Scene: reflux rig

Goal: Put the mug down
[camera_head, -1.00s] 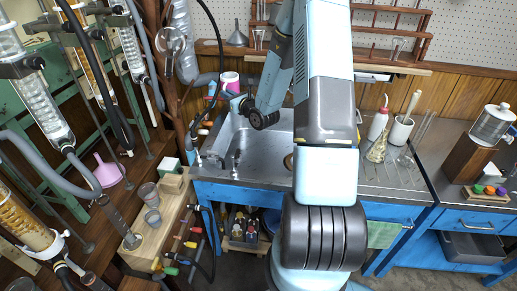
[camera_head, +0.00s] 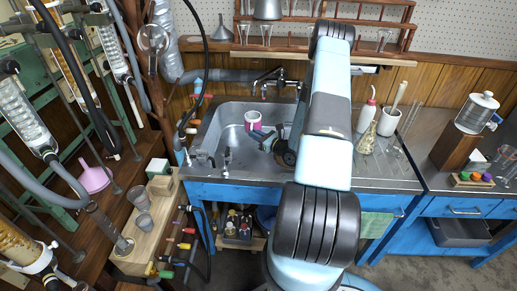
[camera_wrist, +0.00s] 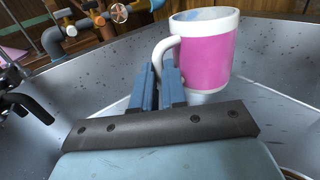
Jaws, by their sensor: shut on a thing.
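The mug (camera_wrist: 207,58) is pink with a white rim, base and handle. In the wrist view it stands upright just beyond my gripper (camera_wrist: 160,78), whose two blue fingers are shut on its handle. In the head view the mug (camera_head: 252,121) is inside the steel sink (camera_head: 228,138), toward its back, and my gripper (camera_head: 262,134) reaches it from the right. I cannot tell whether the mug's base touches the sink floor.
Taps (camera_head: 265,80) stand behind the sink, and another fitting (camera_head: 226,160) stands at its front. A white pot (camera_head: 388,121), a bottle (camera_head: 367,114) and a flask (camera_head: 366,138) stand on the counter to the right. The left part of the sink is clear.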

